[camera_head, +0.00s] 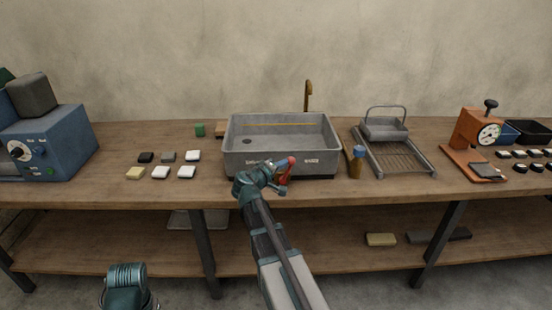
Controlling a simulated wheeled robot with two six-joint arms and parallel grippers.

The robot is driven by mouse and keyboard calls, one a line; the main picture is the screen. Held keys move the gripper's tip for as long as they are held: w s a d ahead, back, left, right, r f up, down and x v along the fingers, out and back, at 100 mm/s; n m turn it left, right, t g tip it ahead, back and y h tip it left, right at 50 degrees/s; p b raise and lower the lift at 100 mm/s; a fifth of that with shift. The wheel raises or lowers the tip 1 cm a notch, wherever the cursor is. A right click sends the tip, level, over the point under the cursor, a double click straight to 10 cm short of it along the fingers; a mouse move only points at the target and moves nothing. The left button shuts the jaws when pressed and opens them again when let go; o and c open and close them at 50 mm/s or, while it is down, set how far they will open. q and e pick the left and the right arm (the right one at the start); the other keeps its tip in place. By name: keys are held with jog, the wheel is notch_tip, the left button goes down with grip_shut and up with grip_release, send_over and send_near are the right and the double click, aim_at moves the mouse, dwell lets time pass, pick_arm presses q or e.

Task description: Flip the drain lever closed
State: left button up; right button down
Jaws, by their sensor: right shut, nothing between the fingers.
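The grey sink basin (325,150) stands on the wooden bench, with a dark drain hole (247,141) in its floor. A red-tipped lever (284,167) shows at the basin's front face, left of a small white label (310,160). My right gripper (270,177) is shut and empty, right beside the lever at the front of the basin. It partly hides the lever, and I cannot tell whether they touch. Only a teal part of my left arm shows at the bottom left; its gripper is out of view.
A blue-capped bottle (356,163) stands close to the basin's right side, before a drying rack (400,155). Several small blocks (160,172) lie to the left. A brass faucet (308,92) rises behind the basin. An orange dial scale (478,130) stands farther right.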

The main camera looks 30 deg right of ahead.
pick_arm(q)
jog(key=shift+r, duration=0.2)
pick_arm(e)
jog(key=shift+s+d, duration=0.45)
jog(key=shift+d, duration=0.35)
pick_arm(q)
jog(key=shift+r, duration=0.1)
